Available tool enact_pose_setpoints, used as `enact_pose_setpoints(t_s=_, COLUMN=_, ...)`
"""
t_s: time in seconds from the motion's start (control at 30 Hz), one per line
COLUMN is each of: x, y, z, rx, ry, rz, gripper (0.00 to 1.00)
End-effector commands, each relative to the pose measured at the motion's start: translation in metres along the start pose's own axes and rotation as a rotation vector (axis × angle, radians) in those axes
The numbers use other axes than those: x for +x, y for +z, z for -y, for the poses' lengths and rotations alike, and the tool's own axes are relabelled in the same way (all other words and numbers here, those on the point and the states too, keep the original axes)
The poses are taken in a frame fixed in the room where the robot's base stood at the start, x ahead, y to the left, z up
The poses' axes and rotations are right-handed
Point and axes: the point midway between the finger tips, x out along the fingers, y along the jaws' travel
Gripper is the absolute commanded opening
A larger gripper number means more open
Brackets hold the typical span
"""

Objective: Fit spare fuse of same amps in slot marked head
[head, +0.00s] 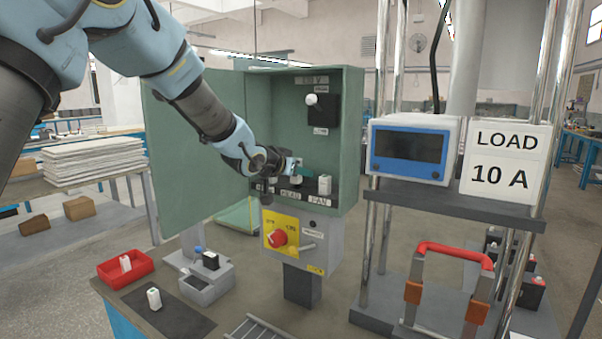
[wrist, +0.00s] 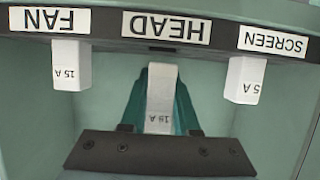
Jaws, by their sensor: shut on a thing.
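My gripper (head: 296,164) is inside the open green fuse cabinet (head: 351,130). In the wrist view, which shows the labels upside down, its teal fingers (wrist: 160,108) are shut on a white fuse (wrist: 161,95). The fuse is lined up with the slot under the HEAD label (wrist: 166,28); whether it is seated I cannot tell. Its amp marking is too small to read surely. A 15 A fuse (wrist: 71,66) sits at FAN (wrist: 50,19), and a 5 A fuse (wrist: 245,80) at SCREEN (wrist: 273,40). The FAN fuse also shows in the head view (head: 325,185).
A white fuse (head: 154,298) stands on a dark mat (head: 180,322); another (head: 125,264) is in a red tray (head: 124,276). A grey device (head: 207,287) stands beside them. A sign (head: 503,163) reads LOAD 10 A. A yellow switch panel (head: 285,233) is below the cabinet; its door (head: 195,150) stands open left.

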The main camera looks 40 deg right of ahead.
Motion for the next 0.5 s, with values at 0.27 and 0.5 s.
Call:
enact_pose_setpoints(t_s=0.27, x=0.0013, y=0.0026, z=-0.0005, rx=0.001, ry=0.001, rz=-0.001, gripper=0.00)
enact_pose_setpoints(t_s=0.5, x=0.0035, y=0.0082, z=-0.0005, rx=0.001, ry=0.001, rz=-0.001, gripper=0.00)
